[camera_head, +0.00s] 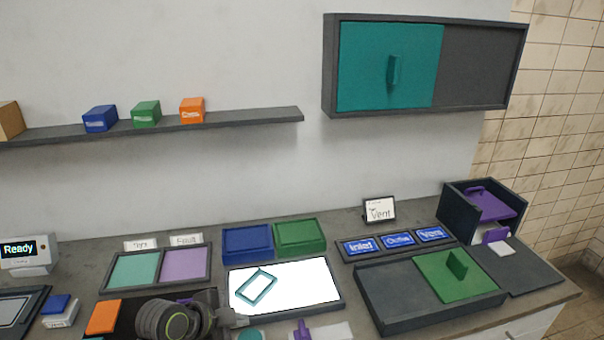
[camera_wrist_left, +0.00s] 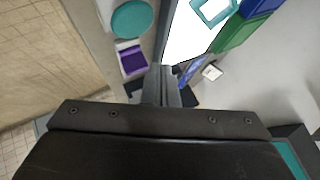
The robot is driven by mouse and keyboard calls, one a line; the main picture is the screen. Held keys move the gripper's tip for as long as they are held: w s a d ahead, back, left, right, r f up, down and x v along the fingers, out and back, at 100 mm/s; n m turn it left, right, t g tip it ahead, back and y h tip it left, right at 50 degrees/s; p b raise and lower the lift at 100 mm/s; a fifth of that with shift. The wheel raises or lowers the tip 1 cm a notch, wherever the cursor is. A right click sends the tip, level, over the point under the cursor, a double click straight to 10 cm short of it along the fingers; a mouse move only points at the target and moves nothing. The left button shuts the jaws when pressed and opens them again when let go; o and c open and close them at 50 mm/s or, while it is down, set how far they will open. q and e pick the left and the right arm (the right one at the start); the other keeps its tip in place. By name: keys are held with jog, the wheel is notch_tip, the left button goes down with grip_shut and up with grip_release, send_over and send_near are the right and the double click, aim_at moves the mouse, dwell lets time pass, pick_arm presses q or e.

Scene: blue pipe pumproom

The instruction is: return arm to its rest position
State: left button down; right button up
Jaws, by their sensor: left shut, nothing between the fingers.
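My left arm comes in at the bottom of the head view, with its dark grey wrist low over the front of the counter. My left gripper (camera_head: 238,321) points right, just in front of the lit white panel (camera_head: 312,282). Its fingers also show in the wrist view (camera_wrist_left: 164,82), together and with nothing between them. A teal rectangular frame (camera_head: 246,299) lies tilted on the panel, apart from the gripper. My right gripper is not in view.
Behind the panel are blue (camera_head: 247,242) and green (camera_head: 300,236) boxes. Right of it is a dark tray (camera_head: 385,308) with a green sliding lid (camera_head: 440,278). A wall shelf (camera_head: 250,117) and cabinet (camera_head: 480,65) hang above.

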pick_arm(q)
jog(key=s+a+f+n+g+y, duration=0.1)
jog(key=s+a+f+n+y, duration=0.15)
jog(key=s+a+n, duration=0.5)
jog(key=s+a+f+n+g+y, duration=0.1)
jog(key=s+a+f+n+y, duration=0.2)
jog(key=s, duration=0.8)
jog(key=s+a+f+n+g+y, duration=0.25)
jog(key=s+n, duration=0.35)
jog(key=s, duration=0.3)
notch_tip(320, 180, down, 27)
jog(key=a+h+b, duration=0.1)
jog(key=a+b, duration=0.1)
jog(key=a, duration=0.1)
jog(key=s+d+f+g+b, duration=0.1)
jog(key=s+d+f, duration=0.1)
jog(key=s+f, duration=1.3)
jog(key=shift+s+f+h, duration=0.2)
jog(key=shift+f+h, duration=0.1)
jog(key=shift+f, duration=0.55)
